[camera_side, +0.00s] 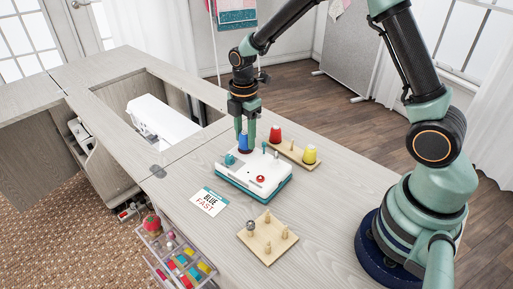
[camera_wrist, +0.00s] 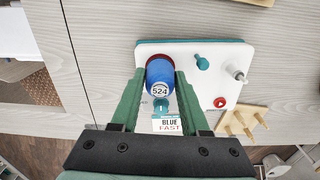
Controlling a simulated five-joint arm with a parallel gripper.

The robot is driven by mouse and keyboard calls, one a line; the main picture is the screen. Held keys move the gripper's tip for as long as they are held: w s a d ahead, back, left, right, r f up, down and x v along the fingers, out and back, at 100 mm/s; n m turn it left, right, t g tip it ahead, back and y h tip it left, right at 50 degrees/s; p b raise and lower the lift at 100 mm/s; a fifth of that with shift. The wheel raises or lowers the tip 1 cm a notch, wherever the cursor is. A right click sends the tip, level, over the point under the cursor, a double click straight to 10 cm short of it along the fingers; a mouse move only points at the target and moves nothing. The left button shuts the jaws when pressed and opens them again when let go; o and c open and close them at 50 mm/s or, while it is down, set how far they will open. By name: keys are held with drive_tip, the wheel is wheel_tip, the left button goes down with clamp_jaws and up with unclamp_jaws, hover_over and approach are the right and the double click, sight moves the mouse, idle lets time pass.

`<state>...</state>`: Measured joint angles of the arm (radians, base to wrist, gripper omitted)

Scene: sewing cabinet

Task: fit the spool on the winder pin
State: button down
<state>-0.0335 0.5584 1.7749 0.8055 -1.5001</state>
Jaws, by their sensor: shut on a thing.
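My gripper (camera_side: 246,144) is shut on a blue spool (camera_side: 242,142), with one finger on each side of it. In the wrist view the spool (camera_wrist: 159,76) sits between the fingers (camera_wrist: 160,85), its end label reading 524. It is over one end of the white-topped, teal-based winder (camera_side: 255,178), with a dark red round part showing behind it. I cannot tell whether the spool touches the winder or is around a pin. A slim metal post (camera_wrist: 239,77) stands bare on the winder, apart from the spool. Teal knobs (camera_wrist: 202,62) and a red button (camera_wrist: 220,102) are also on top.
A card reading BLUE FAST (camera_side: 208,202) lies left of the winder. Behind the winder, a wooden rack (camera_side: 292,153) holds red (camera_side: 275,134) and yellow (camera_side: 310,154) spools. A pegged wooden block (camera_side: 267,242) stands in front. The cabinet opening with a white machine (camera_side: 160,121) is at left.

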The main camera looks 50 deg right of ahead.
drive_tip(key=shift+f, duration=0.3)
idle(0.7)
drive_tip(key=shift+c, duration=1.6)
unclamp_jaws()
drive_tip(key=shift+r, duration=0.1)
wheel_tip(320, 180, up, 12)
